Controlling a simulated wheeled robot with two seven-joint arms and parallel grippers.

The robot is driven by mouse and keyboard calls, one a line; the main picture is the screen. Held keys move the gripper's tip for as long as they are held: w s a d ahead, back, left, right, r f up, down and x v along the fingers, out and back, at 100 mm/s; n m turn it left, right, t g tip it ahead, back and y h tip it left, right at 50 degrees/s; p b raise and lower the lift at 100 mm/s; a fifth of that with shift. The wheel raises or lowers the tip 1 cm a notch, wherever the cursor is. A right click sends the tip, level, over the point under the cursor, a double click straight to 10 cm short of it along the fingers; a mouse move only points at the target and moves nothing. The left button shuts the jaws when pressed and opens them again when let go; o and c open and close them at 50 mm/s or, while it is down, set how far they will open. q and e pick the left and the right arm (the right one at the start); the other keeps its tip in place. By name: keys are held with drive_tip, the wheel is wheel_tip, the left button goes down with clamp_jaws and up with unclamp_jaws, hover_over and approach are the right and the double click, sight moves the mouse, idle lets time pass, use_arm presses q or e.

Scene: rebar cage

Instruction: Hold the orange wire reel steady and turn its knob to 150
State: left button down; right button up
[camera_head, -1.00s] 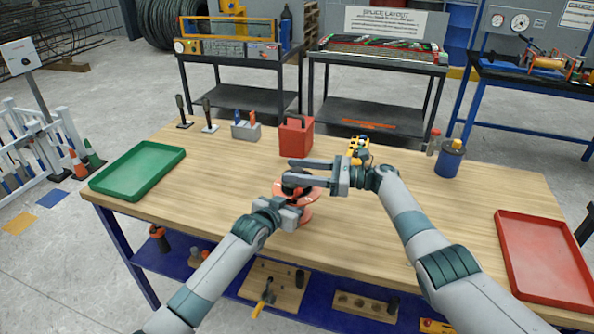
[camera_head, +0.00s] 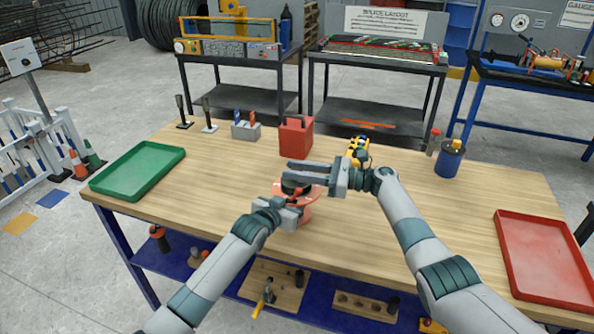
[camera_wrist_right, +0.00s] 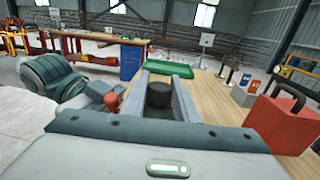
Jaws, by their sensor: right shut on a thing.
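The orange wire reel (camera_head: 311,212) stands on the workbench in front of me, partly covered by both grippers. Its dark round knob (camera_wrist_right: 159,95) shows between the fingers of my right gripper (camera_head: 290,171) in the right wrist view. The right gripper reaches in from the right over the top of the reel and is shut on the knob. My left gripper (camera_head: 299,203) is at the near left side of the reel. Its fingertips are hidden, so its grip on the reel cannot be made out. No number on the reel is readable.
A red box with a dark handle (camera_head: 297,140) stands just behind the reel. A yellow tool (camera_head: 358,148) lies beyond my right wrist. A green tray (camera_head: 137,172) is at the left, a red tray (camera_head: 547,258) at the right.

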drive_tip(key=shift+s+f+m+t, duration=0.1)
drive_tip(key=shift+f+m+t, duration=0.15)
drive_tip(key=shift+t, duration=0.35)
drive_tip(key=shift+m+t+h, duration=1)
drive_tip(key=shift+m+t, duration=0.2)
drive_tip(key=shift+t, duration=0.35)
drive_tip(key=shift+m+t+h, duration=1)
drive_tip(key=shift+m+t, duration=0.15)
drive_tip(key=shift+t, duration=0.7)
drive_tip(key=o, duration=1.1)
drive_tip(key=shift+c, duration=0.2)
drive_tip(key=shift+a+r, duration=0.1)
drive_tip(key=shift+a, duration=0.05)
